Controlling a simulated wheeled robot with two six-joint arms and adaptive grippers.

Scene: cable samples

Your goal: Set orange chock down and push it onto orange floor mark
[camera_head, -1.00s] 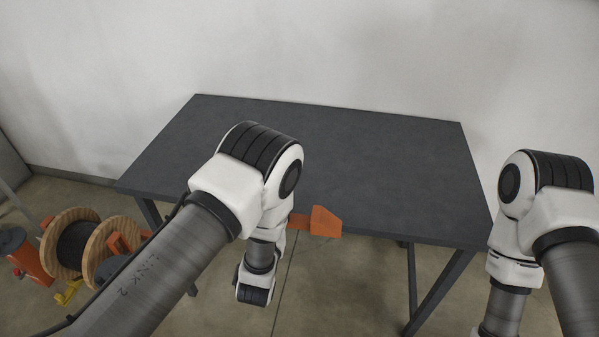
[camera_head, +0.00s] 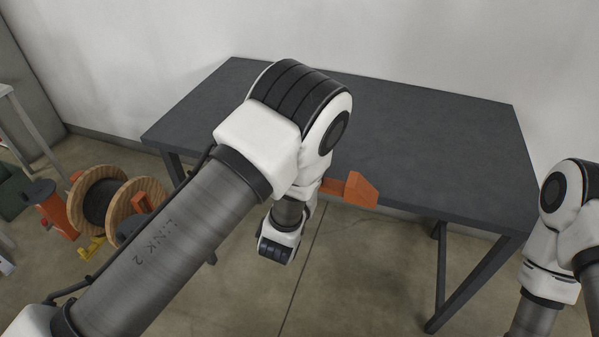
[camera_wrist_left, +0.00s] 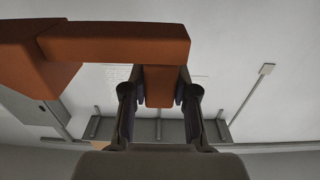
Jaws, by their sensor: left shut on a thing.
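The orange chock (camera_head: 351,189) shows in the head view in front of the dark table's front edge, partly hidden behind my left wrist. In the left wrist view the chock (camera_wrist_left: 118,43) is a block with a long bar and a short stem. My left gripper (camera_wrist_left: 160,92) is shut on that stem, one finger on each side. In the head view my left arm hides the gripper. The chock is held in the air, apart from the floor. My right gripper is out of the frames; only part of my right arm shows. I see no orange floor mark that I can make out.
A dark grey table (camera_head: 430,140) stands ahead against the wall, its top bare. A wooden cable reel (camera_head: 97,204) and an orange item (camera_head: 57,214) stand on the floor at left, by a yellow piece (camera_head: 95,247). The concrete floor (camera_head: 345,275) before the table is open.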

